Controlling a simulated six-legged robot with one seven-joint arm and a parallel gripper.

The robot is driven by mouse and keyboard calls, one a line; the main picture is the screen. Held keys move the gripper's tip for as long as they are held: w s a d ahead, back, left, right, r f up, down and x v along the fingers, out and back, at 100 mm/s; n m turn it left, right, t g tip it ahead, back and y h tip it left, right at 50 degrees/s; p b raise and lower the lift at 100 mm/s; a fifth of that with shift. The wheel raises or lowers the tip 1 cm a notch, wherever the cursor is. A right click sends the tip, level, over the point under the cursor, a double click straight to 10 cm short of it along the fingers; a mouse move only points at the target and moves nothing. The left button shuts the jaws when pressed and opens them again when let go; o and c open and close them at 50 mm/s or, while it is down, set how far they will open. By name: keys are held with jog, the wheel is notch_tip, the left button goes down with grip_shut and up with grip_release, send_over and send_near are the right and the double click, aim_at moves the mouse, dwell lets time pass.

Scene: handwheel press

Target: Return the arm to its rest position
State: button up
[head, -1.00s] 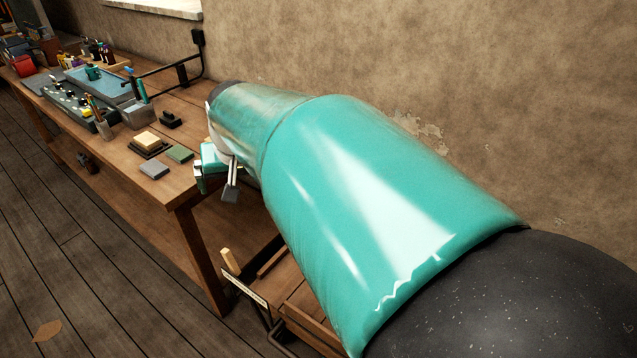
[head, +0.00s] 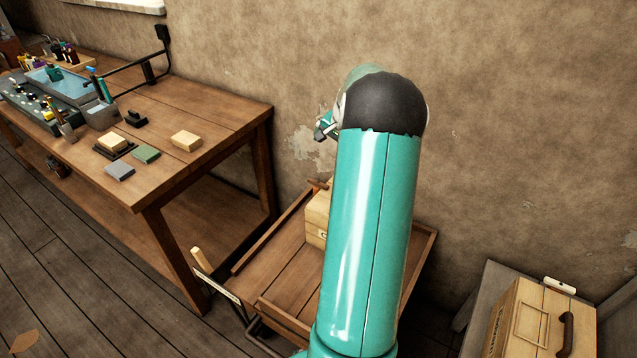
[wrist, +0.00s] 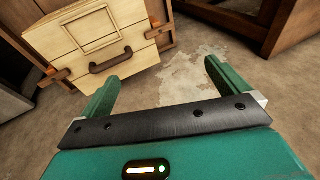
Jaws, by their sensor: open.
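My teal arm rises through the middle of the head view, bent at a black joint. My gripper (head: 325,127) shows small beside that joint, in front of the wall and partly hidden by the arm. In the wrist view my gripper (wrist: 160,87) has its two green fingers wide apart with nothing between them. Beyond the fingers, a pale wooden case with a dark handle (wrist: 100,45) is in view, apart from them.
The wooden workbench (head: 215,125) with blocks and tools stands at the left. A wooden cart (head: 285,285) carries a pale box (head: 317,215), partly hidden by my arm. Another wooden case (head: 535,325) sits at lower right. The wall (head: 520,120) is close behind.

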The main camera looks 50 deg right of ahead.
jog(key=x, duration=0.8)
jog(key=shift+w+f, duration=0.15)
jog(key=shift+f, duration=0.25)
jog(key=shift+r, duration=0.1)
jog(key=v, duration=1)
